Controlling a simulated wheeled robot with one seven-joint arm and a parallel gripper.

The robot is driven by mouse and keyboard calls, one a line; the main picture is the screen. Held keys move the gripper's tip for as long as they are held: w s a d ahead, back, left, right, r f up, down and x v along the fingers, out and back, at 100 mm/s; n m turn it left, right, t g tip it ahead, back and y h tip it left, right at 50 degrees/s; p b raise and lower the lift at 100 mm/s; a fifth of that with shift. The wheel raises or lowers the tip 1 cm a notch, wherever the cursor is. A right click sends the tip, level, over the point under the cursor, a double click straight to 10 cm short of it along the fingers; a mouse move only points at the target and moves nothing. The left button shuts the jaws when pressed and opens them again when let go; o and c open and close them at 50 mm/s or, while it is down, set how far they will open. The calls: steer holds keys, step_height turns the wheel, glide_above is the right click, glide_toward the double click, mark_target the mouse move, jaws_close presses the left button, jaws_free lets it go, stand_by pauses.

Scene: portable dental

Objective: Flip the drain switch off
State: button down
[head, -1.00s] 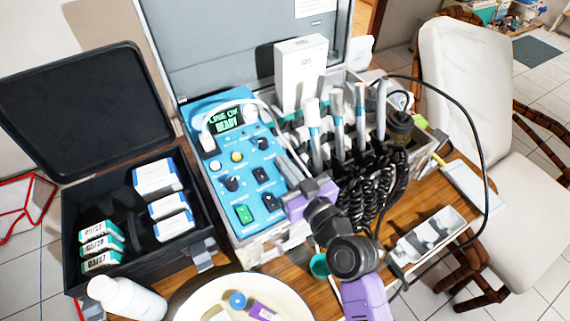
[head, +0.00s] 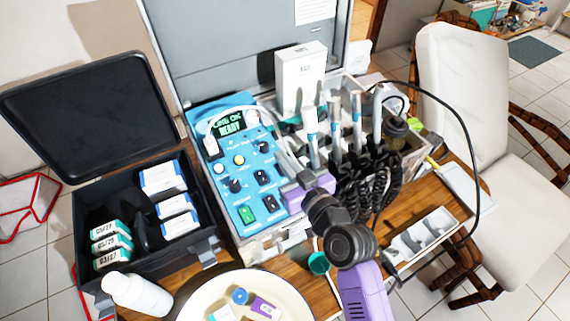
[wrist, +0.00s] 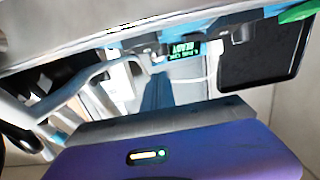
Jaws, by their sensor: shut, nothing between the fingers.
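The blue control panel (head: 222,168) of the dental unit carries several switches and a green-lit display reading READY (head: 229,123). There is a green rocker switch (head: 247,214), a black switch beside it (head: 271,203) and another black switch above (head: 262,177). The labels are too small to read, so I cannot tell which is the drain switch. My gripper (head: 288,168) is shut and empty over the panel's right edge, right of the black switches. In the wrist view, the purple hand and grey fingers (wrist: 155,118) hide much of the panel; the display appears upside down (wrist: 185,50).
Handpieces (head: 335,125) with black coiled cords stand close to the right of my gripper. An open black case (head: 95,270) with boxes is left. A round plate (head: 190,302) and white bottle (head: 137,294) are in front. A white tray (head: 425,236) lies right.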

steer(key=s+d+r, duration=0.1)
steer(key=s, duration=0.1)
steer(key=s+d+r+b, duration=0.1)
steer(key=s+d, duration=0.1)
steer(key=s+d+r+b, duration=0.1)
steer(key=s, duration=0.1)
steer(key=shift+s+d+r, duration=0.2)
steer(key=shift+s+d, duration=0.15)
steer(key=shift+s, duration=0.05)
steer(key=shift+s+d+r, duration=0.25)
steer(key=shift+s+d, duration=0.05)
steer(key=shift+s, duration=0.2)
steer(key=s+d+r+m+t+h, duration=0.1)
steer(key=s+d+m+t+h, duration=0.4)
steer(key=s+d, duration=0.5)
steer(key=s+d+f+m+g+h, duration=0.1)
steer(key=s+d, duration=0.3)
steer(key=s, duration=0.7)
steer(key=s+d+f+g+h, duration=0.3)
steer(key=s+d, duration=0.2)
steer(key=s, duration=0.6)
steer(key=shift+s+m, duration=0.3)
steer(key=shift+m, duration=0.1)
